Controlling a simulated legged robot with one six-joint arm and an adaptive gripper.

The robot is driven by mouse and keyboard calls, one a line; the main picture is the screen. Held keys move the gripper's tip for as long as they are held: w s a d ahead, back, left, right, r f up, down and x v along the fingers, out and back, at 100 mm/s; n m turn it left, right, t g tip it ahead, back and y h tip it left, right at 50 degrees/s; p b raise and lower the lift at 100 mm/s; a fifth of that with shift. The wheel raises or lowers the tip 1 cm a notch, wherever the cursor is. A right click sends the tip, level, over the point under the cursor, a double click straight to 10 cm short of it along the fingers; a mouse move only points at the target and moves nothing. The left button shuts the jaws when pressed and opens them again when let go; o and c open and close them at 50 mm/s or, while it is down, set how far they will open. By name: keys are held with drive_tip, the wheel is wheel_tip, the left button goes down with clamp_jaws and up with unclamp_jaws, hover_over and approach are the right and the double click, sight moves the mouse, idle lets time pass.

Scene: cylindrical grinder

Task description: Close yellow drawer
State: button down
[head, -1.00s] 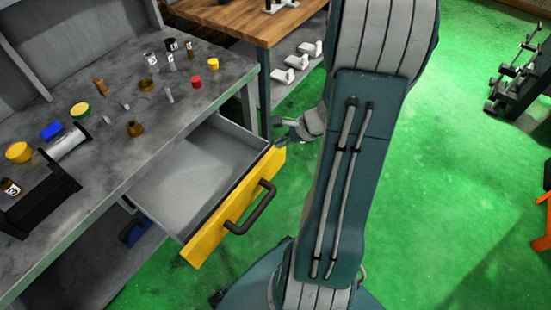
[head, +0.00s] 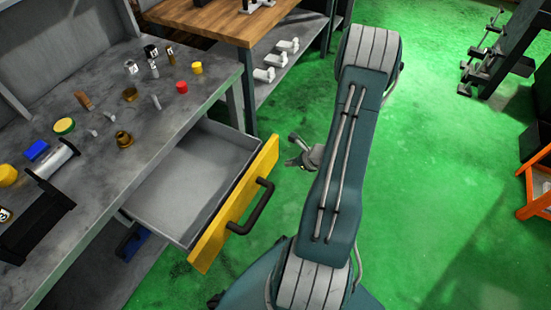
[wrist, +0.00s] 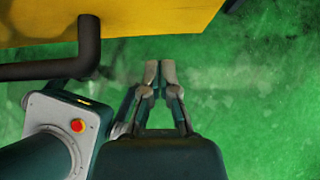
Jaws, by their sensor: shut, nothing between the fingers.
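The drawer with the yellow front (head: 232,208) is pulled out from under the grey workbench, and its grey inside looks empty. A dark bar handle (head: 252,207) is on its front. My gripper (head: 293,150) is to the right of the drawer's far front corner, apart from it, over the green floor. In the wrist view, the fingers of my gripper (wrist: 159,68) are together with nothing between them. The yellow front (wrist: 130,18) crosses the top there, beyond the fingertips, and the handle (wrist: 45,70) is at the left. My forearm hides part of the floor.
The grey workbench (head: 110,170) carries several small parts, caps and a black fixture. A wooden-topped table (head: 215,20) stands behind it. A dark rack (head: 495,50) and an orange stand (head: 535,190) are at the right. The green floor between is clear.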

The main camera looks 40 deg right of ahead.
sight(269, 160)
drive_tip(key=w, duration=0.1)
drive_tip(key=w+a+f, duration=0.1)
drive_tip(key=w, duration=0.1)
drive_tip(key=shift+w+a+f, duration=0.3)
drive_tip(key=shift+w, duration=0.1)
drive_tip(key=shift+w+a, duration=0.2)
drive_tip(key=shift+w, duration=0.55)
drive_tip(key=w+a, duration=0.3)
drive_tip(key=w, duration=0.6)
drive_tip(key=w+a, duration=0.4)
drive_tip(key=w, duration=0.5)
drive_tip(key=w+a, duration=0.3)
drive_tip(key=w, duration=0.7)
drive_tip(key=shift+a, duration=0.15)
drive_tip(key=shift+w+r, duration=0.1)
